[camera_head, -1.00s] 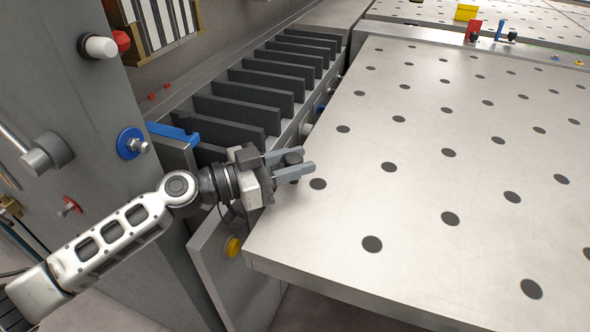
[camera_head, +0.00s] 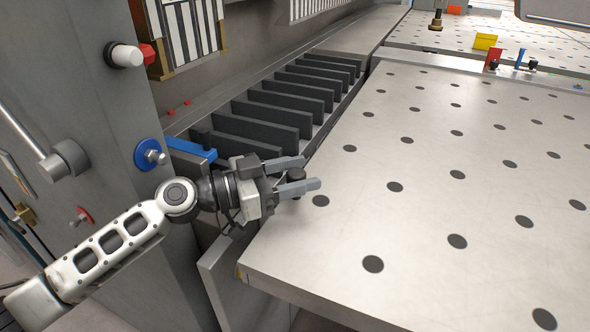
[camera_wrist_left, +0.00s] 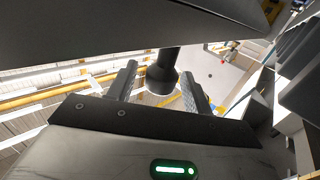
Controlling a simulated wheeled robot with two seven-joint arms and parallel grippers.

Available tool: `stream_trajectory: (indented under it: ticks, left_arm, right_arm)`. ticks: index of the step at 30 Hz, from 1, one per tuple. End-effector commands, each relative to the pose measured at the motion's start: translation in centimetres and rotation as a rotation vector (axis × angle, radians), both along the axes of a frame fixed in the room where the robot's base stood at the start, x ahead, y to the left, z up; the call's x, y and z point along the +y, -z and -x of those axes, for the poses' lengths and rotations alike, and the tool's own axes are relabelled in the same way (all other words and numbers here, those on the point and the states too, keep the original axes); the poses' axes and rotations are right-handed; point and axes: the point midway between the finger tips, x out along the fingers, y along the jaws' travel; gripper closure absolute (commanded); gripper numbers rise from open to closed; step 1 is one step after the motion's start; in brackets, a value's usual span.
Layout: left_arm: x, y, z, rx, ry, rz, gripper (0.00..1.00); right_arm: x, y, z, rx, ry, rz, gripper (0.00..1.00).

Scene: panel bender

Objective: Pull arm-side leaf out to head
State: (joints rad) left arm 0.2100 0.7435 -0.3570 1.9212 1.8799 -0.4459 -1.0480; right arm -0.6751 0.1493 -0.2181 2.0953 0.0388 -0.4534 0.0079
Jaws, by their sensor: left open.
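My left gripper (camera_head: 300,175) is open at the near left corner of the pale perforated table. A dark round knob (camera_head: 297,174) sits between its two fingers. The left wrist view also shows the black knob (camera_wrist_left: 162,78) on a short stem between the spread fingers (camera_wrist_left: 162,88), apparently with a gap to each. I cannot tell which part the knob belongs to, nor make out the arm-side leaf for certain. A grey upright panel (camera_head: 222,285) stands below the gripper, partly hidden by the arm and the table. My right gripper is not in view.
The perforated table (camera_head: 440,190) fills the right side. A row of dark upright plates (camera_head: 260,120) runs behind the gripper. A grey cabinet (camera_head: 90,90) with a blue disc (camera_head: 149,154) and a white knob (camera_head: 126,55) stands left. A blue bar (camera_head: 192,149) lies close behind the wrist.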

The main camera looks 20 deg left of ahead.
Motion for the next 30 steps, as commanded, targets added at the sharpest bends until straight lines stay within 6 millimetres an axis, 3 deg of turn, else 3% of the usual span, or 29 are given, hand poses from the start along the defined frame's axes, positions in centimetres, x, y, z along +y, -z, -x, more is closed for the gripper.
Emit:
stream_trajectory:
  ticks: [4,14,24,30]
  left_arm:
    - [0.0,-2.6,0.0,-0.009,0.001,-0.003,0.50]
    - [-1.5,-9.3,5.2,-0.007,0.004,-0.006,0.50]
    - [-3.5,-11.8,11.7,0.000,0.002,0.004,0.50]
    - [-3.9,-12.5,13.2,0.001,0.001,0.002,0.50]
  right_arm:
    - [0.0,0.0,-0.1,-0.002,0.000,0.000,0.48]
    - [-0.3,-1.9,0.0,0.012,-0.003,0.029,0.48]
    - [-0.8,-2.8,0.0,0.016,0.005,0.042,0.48]
    - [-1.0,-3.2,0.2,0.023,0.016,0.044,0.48]
